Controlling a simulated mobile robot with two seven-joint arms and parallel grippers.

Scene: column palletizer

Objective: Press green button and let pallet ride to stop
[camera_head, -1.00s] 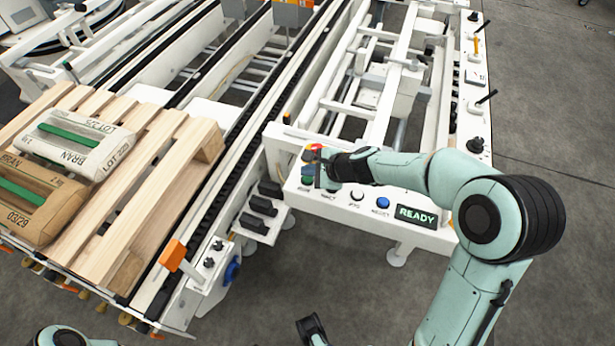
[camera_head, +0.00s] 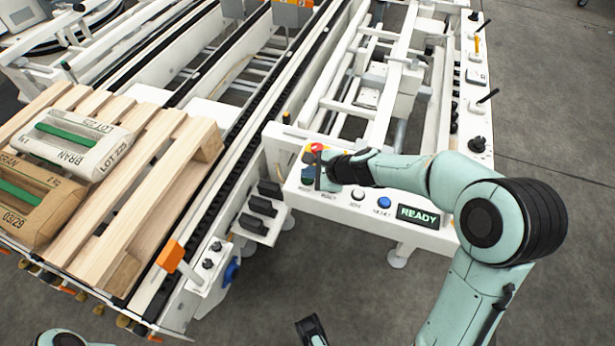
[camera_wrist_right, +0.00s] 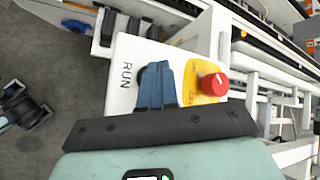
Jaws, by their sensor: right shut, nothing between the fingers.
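The white control panel (camera_head: 290,186) carries a red stop button (camera_head: 317,148) on yellow, a green button (camera_head: 307,173), a white button, a blue button and a display (camera_head: 418,216) reading READY. My right gripper (camera_head: 319,172) is shut and empty, its tips down at the green button. In the right wrist view the fingers (camera_wrist_right: 160,72) cover the button beside the RUN label (camera_wrist_right: 126,75); contact or pressing cannot be told. The wooden pallet (camera_head: 172,150) with sacks stands on the conveyor at left. A dark end of my left gripper (camera_head: 311,330) shows at the bottom edge; its jaws are unclear.
The red stop button (camera_wrist_right: 214,84) stands close right of my right fingers in the wrist view. The conveyor rail (camera_head: 235,130) runs beside the pallet. An orange-topped post (camera_head: 171,255) stands at the near conveyor corner. The floor at right is clear.

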